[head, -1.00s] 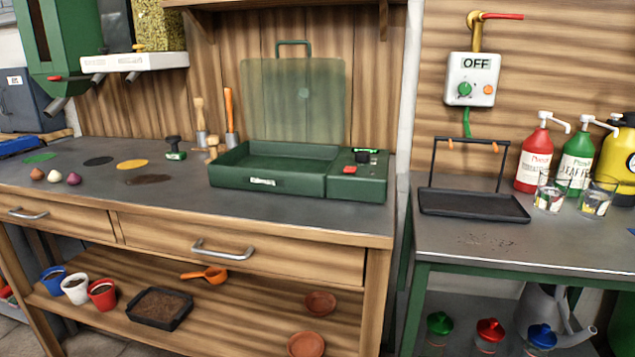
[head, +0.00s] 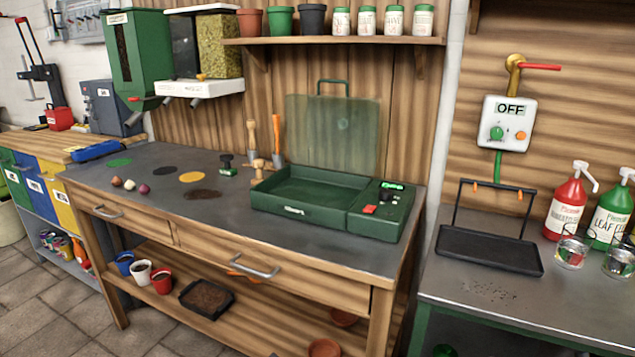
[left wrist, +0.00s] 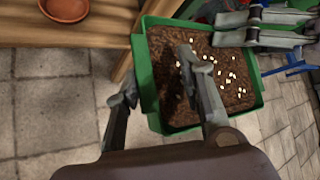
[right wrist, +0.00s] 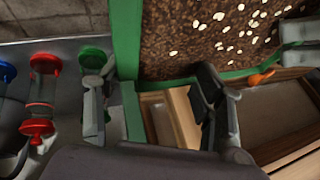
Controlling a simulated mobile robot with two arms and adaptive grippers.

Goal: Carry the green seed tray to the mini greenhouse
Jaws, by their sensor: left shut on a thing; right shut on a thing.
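The green seed tray (left wrist: 154,116) is filled with dark soil dotted with white seeds. It shows in both wrist views, and its rim also shows in the right wrist view (right wrist: 126,38); the head view does not show it. My left gripper (left wrist: 158,76) is shut on the tray's near wall in the left wrist view. My right gripper (right wrist: 150,80) is shut on the tray's opposite side. The tray is held above the floor, beside the bench. A green box with a raised clear lid, apparently the mini greenhouse (head: 300,208), stands open and empty on the bench.
Seed-like items, coloured spots and hand tools lie on the bench top (head: 225,228) left of the greenhouse. A side table (head: 460,290) at right holds a black rack (head: 490,250) and bottles. The lower shelf holds cups and a black soil tray (head: 207,298).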

